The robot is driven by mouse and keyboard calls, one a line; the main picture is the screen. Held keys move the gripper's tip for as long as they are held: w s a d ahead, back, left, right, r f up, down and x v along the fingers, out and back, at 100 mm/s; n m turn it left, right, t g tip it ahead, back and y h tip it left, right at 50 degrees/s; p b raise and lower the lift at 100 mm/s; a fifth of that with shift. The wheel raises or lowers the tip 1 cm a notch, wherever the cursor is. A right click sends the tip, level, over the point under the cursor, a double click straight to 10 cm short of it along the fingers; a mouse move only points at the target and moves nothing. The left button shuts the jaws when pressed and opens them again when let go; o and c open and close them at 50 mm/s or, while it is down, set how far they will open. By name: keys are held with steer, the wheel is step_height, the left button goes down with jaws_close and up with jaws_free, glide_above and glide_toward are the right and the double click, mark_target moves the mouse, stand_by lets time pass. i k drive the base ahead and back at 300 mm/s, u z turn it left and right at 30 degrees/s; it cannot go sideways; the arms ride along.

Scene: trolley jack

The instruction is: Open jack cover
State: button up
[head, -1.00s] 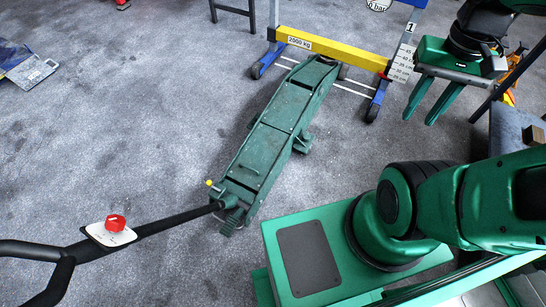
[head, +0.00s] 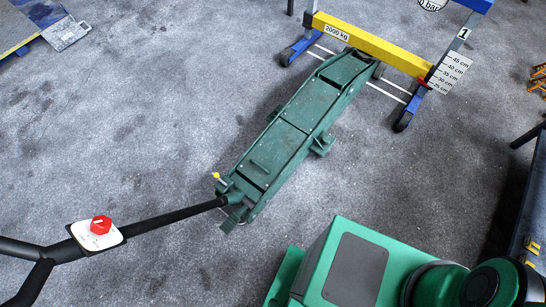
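The green trolley jack (head: 292,131) lies on the grey floor in the middle of the head view, running from lower left to upper right. Its flat top plates serve as the cover (head: 272,150) and lie flat along the body. A black handle (head: 165,219) runs from the jack's near end to the lower left. It carries a white plate with a red knob (head: 101,225). A small yellow-tipped lever (head: 216,176) stands at the jack's near left corner. My gripper is out of view; only my green base and part of my arm show at the bottom right.
A yellow beam (head: 372,44) marked 2000 kg on a blue wheeled frame (head: 403,120) stands at the jack's far end. A height scale (head: 447,71) is on its right. A dark bench (head: 527,210) is at the right edge. The floor left of the jack is clear.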

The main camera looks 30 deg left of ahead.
mark_target(267, 159)
steer(key=z, duration=0.1)
steer(key=i, duration=0.9)
steer(key=u, duration=2.1)
